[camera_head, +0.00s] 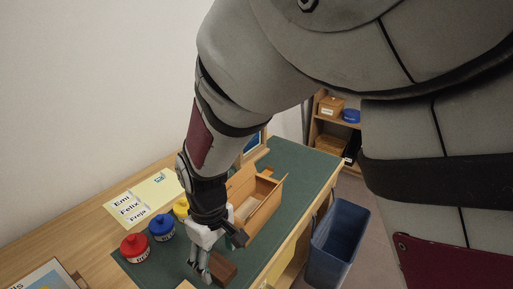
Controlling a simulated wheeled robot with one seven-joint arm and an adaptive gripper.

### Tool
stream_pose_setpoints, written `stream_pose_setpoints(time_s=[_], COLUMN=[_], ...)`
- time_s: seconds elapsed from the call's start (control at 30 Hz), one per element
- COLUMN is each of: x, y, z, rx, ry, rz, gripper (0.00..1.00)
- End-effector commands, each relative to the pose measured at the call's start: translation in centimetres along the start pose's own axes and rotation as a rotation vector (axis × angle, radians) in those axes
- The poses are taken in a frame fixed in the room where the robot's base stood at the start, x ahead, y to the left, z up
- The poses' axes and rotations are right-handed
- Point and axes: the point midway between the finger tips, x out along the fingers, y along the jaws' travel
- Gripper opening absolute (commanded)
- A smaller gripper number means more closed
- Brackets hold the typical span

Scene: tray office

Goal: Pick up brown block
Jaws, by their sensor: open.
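The brown block (222,268) lies on the green mat (305,168) near the front edge of the desk. My gripper (200,272) points down with its fingers just left of the block and partly in front of it. The fingers are open and nothing shows held between them. The frame does not show clearly whether a finger touches the block.
A wooden box (268,205) stands open behind the gripper. Red (135,248), blue (162,228) and yellow (181,207) jars stand left of my arm. A name sheet (140,202) lies behind them. A blue bin (340,240) stands right of the desk.

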Motion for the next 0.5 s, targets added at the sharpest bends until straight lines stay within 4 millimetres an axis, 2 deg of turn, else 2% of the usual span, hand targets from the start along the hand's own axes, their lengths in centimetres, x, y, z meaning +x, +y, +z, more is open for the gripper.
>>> stream_pose_setpoints(time_s=[0.03, 0.2, 0.47, 0.5], x=[1.1, 2.6, 2.8, 2.8], y=[0.1, 0.1, 0.1, 0.1], z=[0.1, 0.0, 0.0, 0.0], rx=[0.000, 0.000, 0.000, 0.000], ry=[-0.003, 0.000, 0.000, 0.000], rz=[0.001, 0.000, 0.001, 0.001], gripper=[0.63, 0.63, 0.63, 0.57])
